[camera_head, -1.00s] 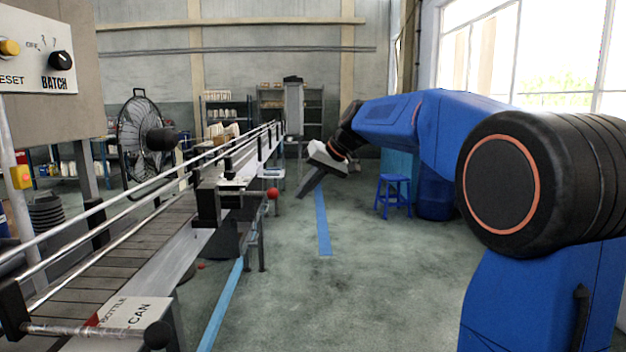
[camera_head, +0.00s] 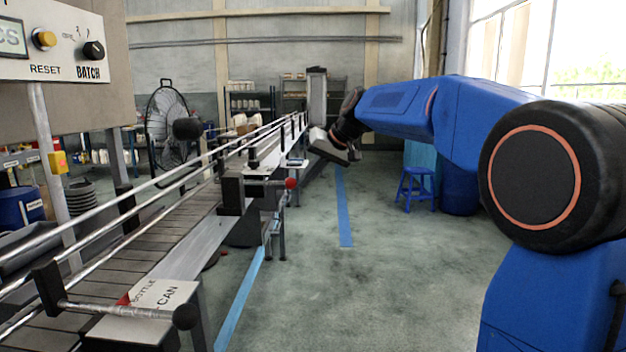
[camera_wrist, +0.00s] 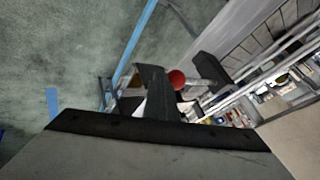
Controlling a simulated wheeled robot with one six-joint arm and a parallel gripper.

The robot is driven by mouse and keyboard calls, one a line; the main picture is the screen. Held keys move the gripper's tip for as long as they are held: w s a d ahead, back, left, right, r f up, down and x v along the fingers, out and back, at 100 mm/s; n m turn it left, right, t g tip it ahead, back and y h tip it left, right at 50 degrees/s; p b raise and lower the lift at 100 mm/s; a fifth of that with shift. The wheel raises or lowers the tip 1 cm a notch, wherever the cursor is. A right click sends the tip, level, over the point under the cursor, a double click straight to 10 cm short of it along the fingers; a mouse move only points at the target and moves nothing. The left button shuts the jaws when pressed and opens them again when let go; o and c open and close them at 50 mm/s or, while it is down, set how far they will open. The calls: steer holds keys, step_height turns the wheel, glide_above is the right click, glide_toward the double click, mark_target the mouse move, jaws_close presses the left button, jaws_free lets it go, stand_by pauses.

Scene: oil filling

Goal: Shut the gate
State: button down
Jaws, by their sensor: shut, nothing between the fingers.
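The gate's red ball knob (camera_head: 291,183) sits on the end of a short metal rod that sticks out from a black block (camera_head: 230,194) at the right side of the conveyor. My gripper (camera_head: 352,153) is beyond and to the right of the knob in the head view, small and partly hidden by its own body. In the wrist view my gripper (camera_wrist: 151,70) is shut and empty, and the red knob (camera_wrist: 177,79) appears just right of its dark fingers. I cannot tell whether they touch.
The conveyor (camera_head: 165,233) with its metal rails runs along the left. A nearer rod with a black knob (camera_head: 186,316) lies beside a BOTTLE/CAN label (camera_head: 158,293). A blue stool (camera_head: 416,188) stands at right. The floor between is clear.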

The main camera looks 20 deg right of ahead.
mark_target(254, 183)
steer(key=w+a, duration=0.1)
steer(key=a, duration=0.3)
steer(key=w+a, duration=0.1)
steer(key=a, duration=0.2)
steer(key=w+a, duration=0.1)
steer(key=a, duration=0.3)
steer(key=shift+w+a, duration=0.35)
steer(key=shift+w, duration=0.05)
